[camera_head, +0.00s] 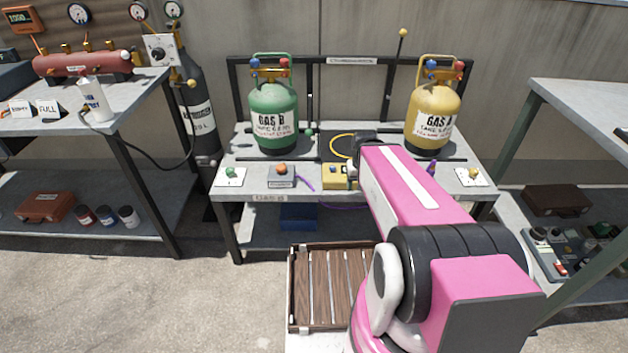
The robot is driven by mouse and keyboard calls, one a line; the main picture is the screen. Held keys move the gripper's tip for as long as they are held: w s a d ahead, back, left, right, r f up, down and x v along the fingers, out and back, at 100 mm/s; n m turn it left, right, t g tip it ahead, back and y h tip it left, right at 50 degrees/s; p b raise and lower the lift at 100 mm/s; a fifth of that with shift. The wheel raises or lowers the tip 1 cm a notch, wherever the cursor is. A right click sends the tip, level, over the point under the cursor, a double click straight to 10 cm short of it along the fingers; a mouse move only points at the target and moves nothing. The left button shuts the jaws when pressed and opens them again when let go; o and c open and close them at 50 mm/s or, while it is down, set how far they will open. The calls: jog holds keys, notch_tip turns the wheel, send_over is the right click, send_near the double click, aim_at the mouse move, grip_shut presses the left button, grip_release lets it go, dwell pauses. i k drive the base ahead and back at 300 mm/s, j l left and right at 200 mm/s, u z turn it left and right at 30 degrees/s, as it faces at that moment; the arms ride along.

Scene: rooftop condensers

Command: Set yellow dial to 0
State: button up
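A yellow dial (473,173) sits on a white plate at the right front of the middle bench (440,185). Its pointer and markings are too small to read. A yellow box (337,177) lies at the middle front of the bench, partly hidden by my arm; I cannot see whether it carries a dial. My pink arm reaches over the bench centre. My gripper (353,168) is at its far end, close to the yellow box and left of the yellow dial. Its fingers are mostly hidden, so open or shut cannot be told.
A green tank (273,118) and a yellow tank (433,118) stand at the back of the bench. A green dial (230,172) and an orange knob (281,168) are on its left front. A slatted wooden crate (298,290) is before the bench. Other benches flank it.

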aim_at(473, 171)
jog(key=z, duration=1.35)
